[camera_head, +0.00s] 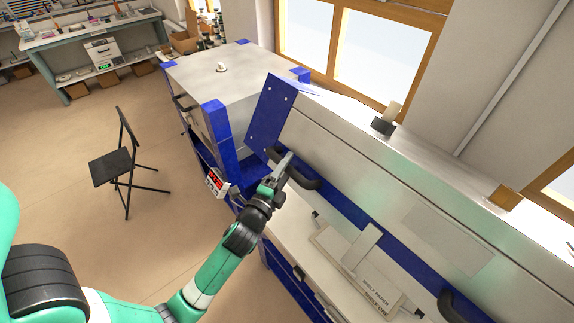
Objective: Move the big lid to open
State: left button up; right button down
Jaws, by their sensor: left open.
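The big lid (400,196) is the long whitish panel of the fusing kiln on the right, with a blue strip along its lower edge. A black bar handle (306,181) sits at its left part, and another black handle (452,306) shows near the bottom edge. My left gripper (283,168) is open at the left end of the nearer handle, with its fingers overlapping it in view. I cannot tell whether the fingers straddle the bar or touch it. How far the lid is raised is unclear. My right gripper is out of view.
A smaller white kiln with blue corners (215,78) stands beyond the big one. A red-display controller (216,182) is close to my left wrist. Shelf-paper packs (350,262) lie below the lid. A black folding chair (114,166) stands on open floor at left.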

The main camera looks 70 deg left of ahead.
pick_arm(q)
grip_shut()
dwell(0.3)
dwell(1.1)
